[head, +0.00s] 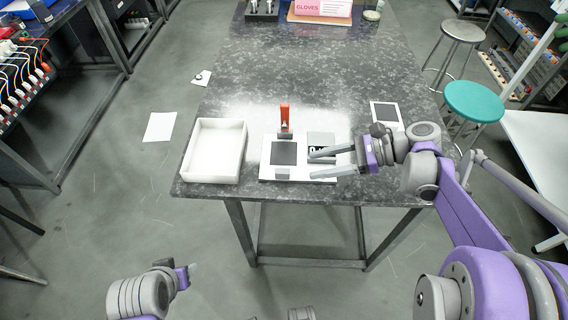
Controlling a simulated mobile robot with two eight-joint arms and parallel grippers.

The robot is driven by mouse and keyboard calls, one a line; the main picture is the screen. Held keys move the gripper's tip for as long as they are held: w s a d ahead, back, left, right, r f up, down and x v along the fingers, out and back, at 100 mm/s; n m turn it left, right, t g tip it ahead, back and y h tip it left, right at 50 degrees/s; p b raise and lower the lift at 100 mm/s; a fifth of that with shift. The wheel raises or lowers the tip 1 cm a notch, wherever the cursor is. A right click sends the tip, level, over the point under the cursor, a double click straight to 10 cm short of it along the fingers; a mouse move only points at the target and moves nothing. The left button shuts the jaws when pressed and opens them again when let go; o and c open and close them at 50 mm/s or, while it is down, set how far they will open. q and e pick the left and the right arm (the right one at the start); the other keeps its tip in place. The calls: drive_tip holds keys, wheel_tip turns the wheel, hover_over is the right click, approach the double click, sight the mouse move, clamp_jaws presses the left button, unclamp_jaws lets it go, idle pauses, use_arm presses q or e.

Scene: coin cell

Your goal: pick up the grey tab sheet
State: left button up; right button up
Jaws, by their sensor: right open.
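A dark grey square sheet (284,153) lies on a white fixture board (265,173) near the table's front edge, with a small light-grey tab (283,173) at its front side. Another dark grey square sheet (386,114) lies on a white backing at the right of the table. I cannot tell for sure which is the tab sheet. My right gripper (311,165) is open and empty over the right part of the board, its fingers pointing left, just right of the nearer sheet. My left gripper (191,268) is low at the bottom left, away from the table; its jaws do not show clearly.
An open white tray (215,120) stands left of the board. A red-handled clamp (285,118) rises behind the sheet, and a grey block with a display (321,139) stands beside it. The table's middle is clear. Stools (474,101) stand to the right.

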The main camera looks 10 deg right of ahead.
sight(285, 171)
drive_tip(key=x, duration=0.4)
drive_tip(key=shift+s+a, duration=0.1)
drive_tip(key=shift+a, duration=0.1)
drive_tip(key=shift+x, duration=2.8)
drive_tip(key=shift+f, duration=0.1)
drive_tip(key=shift+d, duration=0.1)
clamp_jaws()
